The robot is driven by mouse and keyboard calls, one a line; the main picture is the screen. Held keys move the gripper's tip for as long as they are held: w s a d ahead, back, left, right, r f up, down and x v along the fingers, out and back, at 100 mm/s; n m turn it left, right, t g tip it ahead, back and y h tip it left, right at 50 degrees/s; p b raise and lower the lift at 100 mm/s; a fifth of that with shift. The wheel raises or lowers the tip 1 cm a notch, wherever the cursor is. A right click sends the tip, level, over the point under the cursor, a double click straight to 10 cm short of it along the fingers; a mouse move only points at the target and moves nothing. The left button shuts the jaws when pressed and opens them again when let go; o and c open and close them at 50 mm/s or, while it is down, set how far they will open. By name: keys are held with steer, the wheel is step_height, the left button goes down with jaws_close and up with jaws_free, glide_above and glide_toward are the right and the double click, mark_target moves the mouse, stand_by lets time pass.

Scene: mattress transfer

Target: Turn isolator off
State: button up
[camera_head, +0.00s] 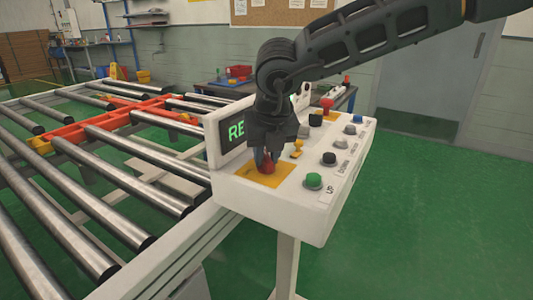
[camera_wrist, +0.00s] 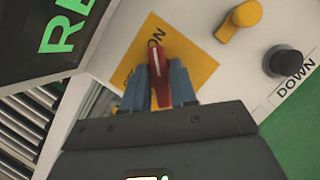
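The isolator is a red rotary handle with a white line (camera_wrist: 160,75) on a square yellow plate (camera_wrist: 191,58). The handle's white line points up in the wrist view, towards the word "ON" on the plate. My gripper (camera_wrist: 160,88) has its two blue-grey fingers on either side of the handle, close against it. In the head view, the red isolator (camera_head: 267,166) shows below my gripper (camera_head: 264,158), at the left front of the white control panel (camera_head: 241,193). The handle's lower part is hidden by the gripper.
A yellow switch (camera_head: 297,150), a black DOWN button (camera_head: 329,158), a green UP button (camera_head: 314,180) and a red emergency button (camera_head: 327,103) share the panel. A screen with green letters (camera_head: 236,130) stands close left of the gripper. A roller conveyor (camera_head: 110,180) lies left; floor at right is clear.

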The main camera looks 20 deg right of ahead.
jaws_close()
steer(key=shift+f, duration=0.1)
steer(key=n+y+b, duration=0.1)
steer(key=n+b, duration=0.1)
steer(key=n, duration=0.1)
steer(key=shift+d, duration=0.1)
steer(key=n+y+b, duration=0.1)
steer(key=n, duration=0.2)
steer(key=shift+n+y, duration=0.3)
steer(key=n, duration=0.2)
steer(key=n+g+y+p, duration=0.1)
steer(key=n, duration=0.2)
steer(key=shift+w+g+y, duration=0.1)
steer(key=shift+g+y, duration=0.2)
steer(key=n+g, duration=0.1)
steer(key=n, duration=0.2)
steer(key=n+g+y+p, duration=0.1)
steer(key=n, duration=0.2)
steer(key=shift+d, duration=0.1)
steer(key=shift+n, duration=0.3)
